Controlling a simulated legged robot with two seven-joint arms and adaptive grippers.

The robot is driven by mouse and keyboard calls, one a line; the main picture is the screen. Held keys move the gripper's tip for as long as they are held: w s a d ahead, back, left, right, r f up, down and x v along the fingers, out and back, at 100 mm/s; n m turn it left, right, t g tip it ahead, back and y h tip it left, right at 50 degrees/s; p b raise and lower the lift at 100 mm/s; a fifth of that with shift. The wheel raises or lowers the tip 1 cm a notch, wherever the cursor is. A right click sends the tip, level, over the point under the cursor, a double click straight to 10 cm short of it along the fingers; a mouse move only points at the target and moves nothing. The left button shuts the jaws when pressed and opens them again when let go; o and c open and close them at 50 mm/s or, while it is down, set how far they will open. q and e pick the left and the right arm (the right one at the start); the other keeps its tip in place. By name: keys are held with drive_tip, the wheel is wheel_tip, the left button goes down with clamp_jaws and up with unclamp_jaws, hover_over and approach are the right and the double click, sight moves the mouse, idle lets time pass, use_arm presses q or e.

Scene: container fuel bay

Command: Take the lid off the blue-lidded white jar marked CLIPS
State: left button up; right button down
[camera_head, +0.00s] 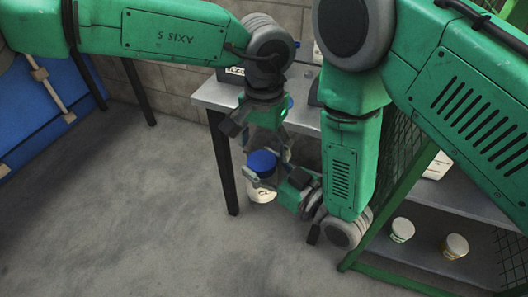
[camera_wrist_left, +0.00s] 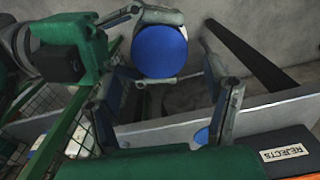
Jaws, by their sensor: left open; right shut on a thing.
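The white jar (camera_head: 263,192) with its blue lid (camera_head: 262,162) is held in the air beside the bench. Its marking is mostly hidden. The lid is on the jar; in the left wrist view the lid (camera_wrist_left: 160,52) shows as a round blue disc. My right gripper (camera_head: 283,178) is shut around the jar from the right, below the lid. My left gripper (camera_head: 267,143) points down just above the lid, open and empty. In the left wrist view its two fingers (camera_wrist_left: 165,88) stand apart, with the lid beyond them.
A grey bench (camera_head: 215,95) stands behind, with a dark bin marked REJECTS (camera_wrist_left: 287,152) on it. A green-framed shelf at the right holds two small white jars, one (camera_head: 402,230) left of the other (camera_head: 456,246). The floor at the left is clear.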

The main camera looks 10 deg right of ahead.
sight(262, 160)
use_arm(q)
drive_tip(key=shift+r, duration=0.95)
drive_tip(key=shift+c, duration=1.1)
drive_tip(key=r, duration=0.1)
drive_tip(key=r+n, duration=0.1)
drive_tip(key=shift+s+a+r, duration=0.3)
drive_tip(key=shift+f, duration=3.95)
drive_tip(key=c, duration=1.1)
drive_tip(key=o, duration=1.3)
drive_tip(key=shift+o, duration=0.2)
drive_tip(key=shift+r, duration=0.1)
